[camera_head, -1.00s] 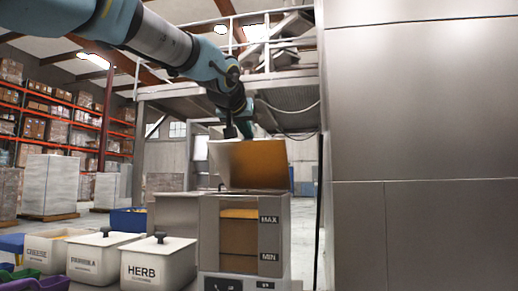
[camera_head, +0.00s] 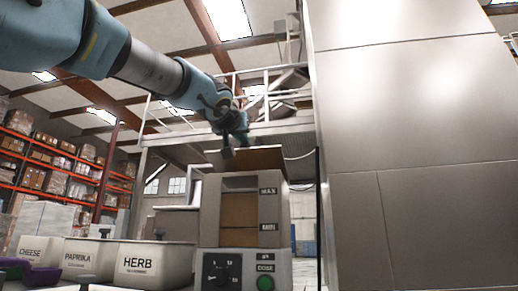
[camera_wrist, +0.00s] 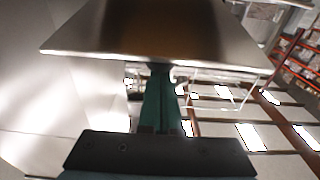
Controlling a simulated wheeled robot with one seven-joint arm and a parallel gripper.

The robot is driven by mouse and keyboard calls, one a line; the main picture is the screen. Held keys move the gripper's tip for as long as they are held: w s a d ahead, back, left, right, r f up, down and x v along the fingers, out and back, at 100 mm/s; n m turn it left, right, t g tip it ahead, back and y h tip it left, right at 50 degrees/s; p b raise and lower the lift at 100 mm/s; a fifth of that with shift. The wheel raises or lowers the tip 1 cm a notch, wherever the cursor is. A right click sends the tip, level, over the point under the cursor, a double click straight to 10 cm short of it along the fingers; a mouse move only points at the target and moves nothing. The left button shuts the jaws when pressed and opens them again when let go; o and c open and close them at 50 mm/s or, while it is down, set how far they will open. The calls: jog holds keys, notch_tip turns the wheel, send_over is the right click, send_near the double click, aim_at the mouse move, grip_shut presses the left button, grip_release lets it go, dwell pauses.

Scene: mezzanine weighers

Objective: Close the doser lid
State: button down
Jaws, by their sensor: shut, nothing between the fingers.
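The doser (camera_head: 210,215) is a grey box with a front window marked MAX and MIN, standing mid-picture in the head view. Its lid (camera_head: 262,158) is open and tilted above the box, with a brown-orange inner face. The lid (camera_wrist: 90,40) fills the top of the wrist view as a metal plate with a bright edge. My gripper (camera_head: 227,152) is shut and empty, at the left part of the lid. In the wrist view its teal fingers (camera_wrist: 160,100) point at the plate's edge; whether they touch it I cannot tell.
Tubs labelled CHEESE (camera_head: 32,250), PAPRIKA (camera_head: 85,258) and HERB (camera_head: 150,262) stand left of the doser. A control panel with a dial and green button (camera_head: 265,283) is below it. A large metal wall (camera_head: 410,130) closes off the right side.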

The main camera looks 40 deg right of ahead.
aim_at(240, 150)
jog(key=shift+s+a+f+b, duration=0.2)
jog(key=shift+f+b, duration=0.45)
jog(key=shift+b, duration=0.4)
jog(key=shift+s+a+f+b, duration=0.1)
jog(key=shift+a+f+b, duration=0.1)
jog(key=shift+f+b, duration=0.7)
jog(key=shift+s+a+f+b, duration=0.15)
jog(key=shift+f+b, duration=0.3)
jog(key=shift+b, duration=0.75)
jog(key=shift+a+f+b, duration=0.25)
jog(key=shift+f+b, duration=0.5)
jog(key=shift+b, duration=0.35)
jog(key=shift+d+f, duration=0.1)
jog(key=shift+f, duration=0.2)
jog(key=shift+r+p, duration=0.5)
jog(key=shift+r, duration=0.05)
notch_tip(240, 150, up, 4)
jog(key=p, duration=0.3)
jog(key=shift+r+p, duration=0.1)
jog(key=shift+p, duration=0.3)
jog(key=s+a+f, duration=0.3)
jog(key=s+a, duration=0.2)
jog(key=a, duration=0.3)
jog(key=shift+s+a+f+b, duration=0.2)
jog(key=shift+f+b, duration=0.1)
jog(key=shift+b, duration=0.15)
